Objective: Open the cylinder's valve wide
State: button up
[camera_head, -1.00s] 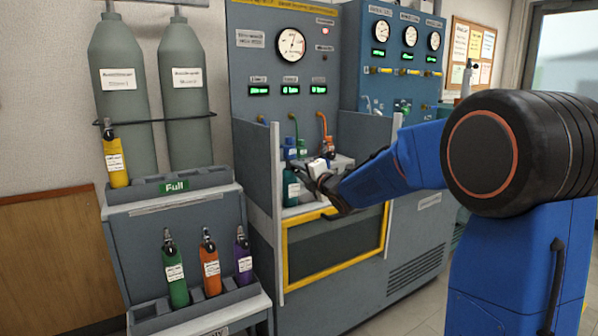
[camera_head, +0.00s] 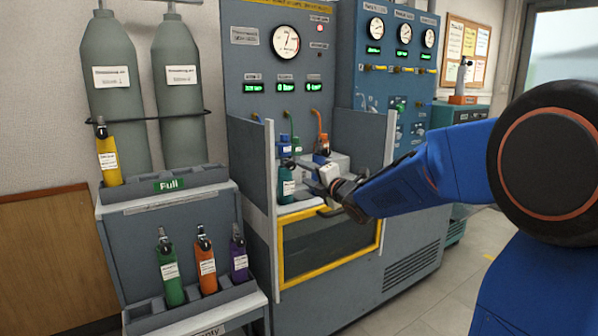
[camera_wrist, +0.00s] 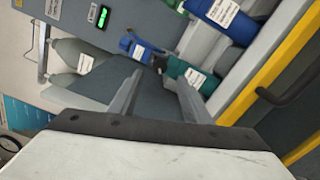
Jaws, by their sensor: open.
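A teal cylinder (camera_head: 286,187) with a white label stands upright in the bay of the grey test bench (camera_head: 258,60). Its small dark valve (camera_head: 287,164) is at its top. In the wrist view the teal cylinder (camera_wrist: 186,72) lies tilted across the upper middle, with its dark valve (camera_wrist: 160,63) just beyond the fingertips. My gripper (camera_head: 308,172) is just right of the cylinder's top in the head view. In the wrist view my gripper (camera_wrist: 157,80) is open, its two fingers apart with nothing between them. Whether a finger touches the valve cannot be told.
Blue regulators (camera_head: 284,146) and an orange hose (camera_head: 319,122) are behind the cylinder. Grey side panels (camera_head: 254,165) flank the bay, and a yellow-framed door (camera_head: 330,250) is below. A rack (camera_head: 160,198) with more cylinders stands to the left.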

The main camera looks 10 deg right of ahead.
jog(key=v, duration=0.9)
jog(key=shift+s, duration=0.25)
jog(key=shift+d, duration=0.1)
